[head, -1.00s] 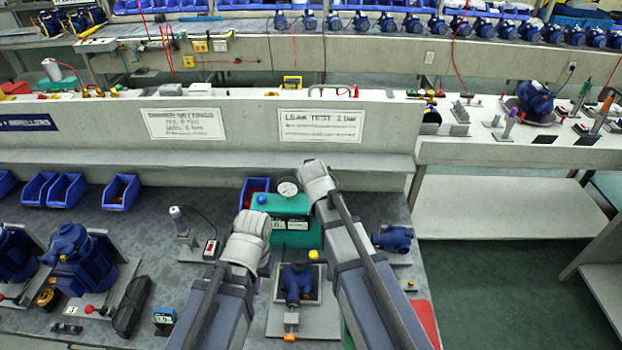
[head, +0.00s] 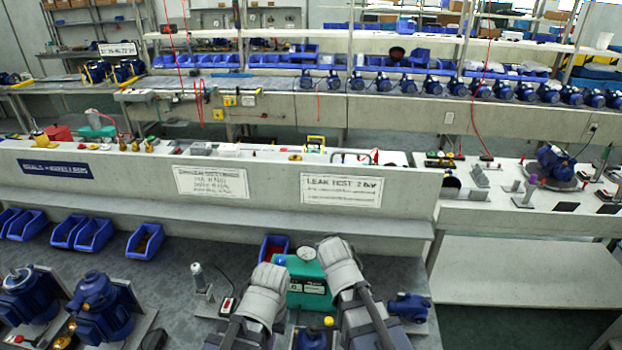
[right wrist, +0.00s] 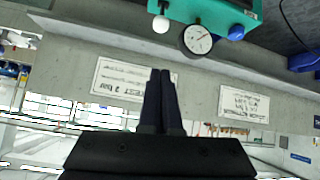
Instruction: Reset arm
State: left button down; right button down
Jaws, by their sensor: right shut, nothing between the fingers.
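My right arm (head: 345,270) reaches over the bench, its grey wrist in front of the right side of a green tester box (head: 309,283) with a round gauge (head: 306,253). In the right wrist view my right gripper (right wrist: 161,72) is shut and empty, its two dark fingers together. The tester and gauge (right wrist: 198,39) show upside down at the top there, apart from the fingertips. My left arm (head: 263,295) ends in a grey wrist at the tester's left; its gripper fingers do not show.
Blue motor pumps (head: 98,305) stand on the bench at left, and a small blue pump (head: 409,307) lies right of my right arm. Blue bins (head: 146,240) line the bench's back. A grey upright panel with a "LEAK TEST 2 bar" sign (head: 341,189) rises behind the tester.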

jog(key=s+a+f+n+g+b, duration=0.1)
jog(key=s+f+g, duration=0.4)
jog(key=s, duration=0.6)
jog(key=s+a+f+n+g+b, duration=0.1)
jog(key=s+a+f+g, duration=0.3)
jog(key=s, duration=0.7)
jog(key=shift+s+a+f+n+g+b, duration=0.35)
jog(key=shift+f+n+g, duration=0.25)
jog(key=shift+f+n, duration=0.2)
jog(key=shift+w, duration=0.1)
